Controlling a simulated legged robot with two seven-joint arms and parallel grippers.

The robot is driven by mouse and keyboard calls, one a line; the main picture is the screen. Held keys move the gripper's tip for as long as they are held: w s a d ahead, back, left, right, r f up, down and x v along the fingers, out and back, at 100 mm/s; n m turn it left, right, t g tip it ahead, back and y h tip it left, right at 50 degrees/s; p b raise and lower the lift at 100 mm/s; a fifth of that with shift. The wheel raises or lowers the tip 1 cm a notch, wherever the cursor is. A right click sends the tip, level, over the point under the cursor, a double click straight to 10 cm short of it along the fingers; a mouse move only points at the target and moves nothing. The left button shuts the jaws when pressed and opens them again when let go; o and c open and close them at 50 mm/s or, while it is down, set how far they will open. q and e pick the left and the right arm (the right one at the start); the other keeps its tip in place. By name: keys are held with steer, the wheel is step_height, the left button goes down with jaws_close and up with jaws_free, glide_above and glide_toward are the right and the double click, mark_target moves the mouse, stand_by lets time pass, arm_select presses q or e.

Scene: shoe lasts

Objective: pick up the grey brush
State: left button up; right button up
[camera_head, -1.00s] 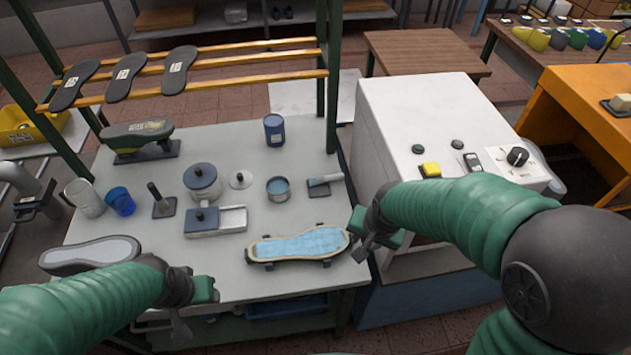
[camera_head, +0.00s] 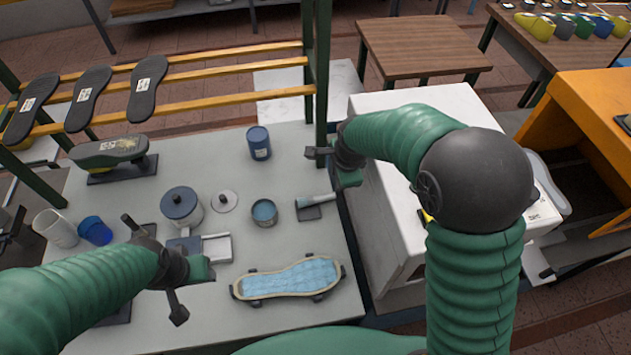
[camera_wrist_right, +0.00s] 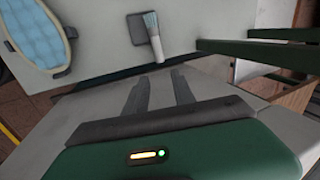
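The grey brush (camera_head: 318,199) lies on a small dark pad on the grey table, left of the white cabinet. In the right wrist view the brush (camera_wrist_right: 153,37), with pale bristles, is beyond my fingertips and untouched. My right gripper (camera_head: 318,153) is raised above and behind the brush in the head view. Its two fingers (camera_wrist_right: 160,82) stand apart with nothing between them. My left gripper (camera_head: 178,309) is over the front left of the table, with its finger opening unclear.
A blue tin (camera_head: 264,212) stands left of the brush, and a dark blue can (camera_head: 259,143) behind it. The white cabinet (camera_head: 385,245) and a green rack post (camera_head: 322,75) stand close to my right arm.

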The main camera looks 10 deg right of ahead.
glide_toward(331, 195)
steer(key=x, duration=0.3)
steer(key=p+x, duration=0.1)
steer(key=shift+w+a+f, duration=0.1)
steer(key=shift+w+f, duration=0.1)
steer(key=shift+w, duration=0.2)
steer(key=p+x, duration=0.1)
steer(key=x, duration=0.1)
steer(key=s+x, duration=0.1)
steer(key=x, duration=0.1)
steer(key=shift+f+p, duration=0.25)
steer(key=shift+p, duration=0.15)
steer(key=shift+w+f, duration=0.25)
steer(key=shift+f, duration=0.1)
arm_select(q)
steer(key=v, duration=0.3)
steer(key=shift+w+r, duration=0.1)
steer(key=shift+r, duration=0.05)
arm_select(e)
jaws_close()
